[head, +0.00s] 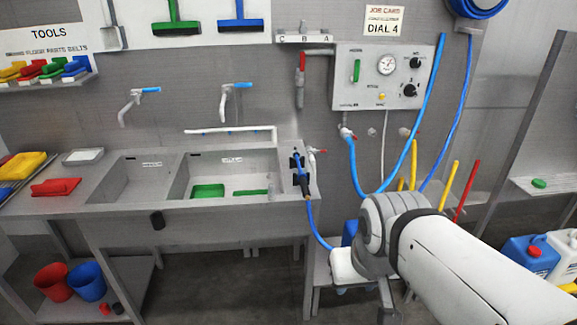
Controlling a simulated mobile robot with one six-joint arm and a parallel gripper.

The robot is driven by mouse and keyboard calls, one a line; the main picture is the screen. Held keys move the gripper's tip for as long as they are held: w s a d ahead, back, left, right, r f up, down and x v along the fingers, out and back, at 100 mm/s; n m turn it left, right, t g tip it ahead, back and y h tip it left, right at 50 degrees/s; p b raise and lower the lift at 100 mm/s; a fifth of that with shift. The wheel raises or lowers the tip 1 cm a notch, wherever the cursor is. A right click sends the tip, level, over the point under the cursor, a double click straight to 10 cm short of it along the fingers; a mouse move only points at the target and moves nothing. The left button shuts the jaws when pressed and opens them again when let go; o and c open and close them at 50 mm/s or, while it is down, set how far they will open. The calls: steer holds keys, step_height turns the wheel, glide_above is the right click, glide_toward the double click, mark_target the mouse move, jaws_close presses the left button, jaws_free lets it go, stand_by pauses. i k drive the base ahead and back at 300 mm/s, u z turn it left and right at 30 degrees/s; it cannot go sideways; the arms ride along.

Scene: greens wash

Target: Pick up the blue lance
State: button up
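The blue lance (301,177) rests at the right end of the steel sink unit, roughly upright in or against a dark holder on the rim. It looks blue with black parts. A blue hose (311,218) runs down from its lower end and passes behind my arm. My arm reaches in from the lower right, and its visible end is below and to the right of the lance, apart from it. My gripper's fingers do not show, so I cannot see whether they are open or shut.
The sink (225,178) holds green items. A low stand (318,270) is beside the sink. Yellow and red poles (466,191) and a blue canister (530,255) stand to the right.

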mark_target(302, 178)
steer(key=z, duration=0.05)
steer(key=i, duration=1)
steer(key=u, duration=0.1)
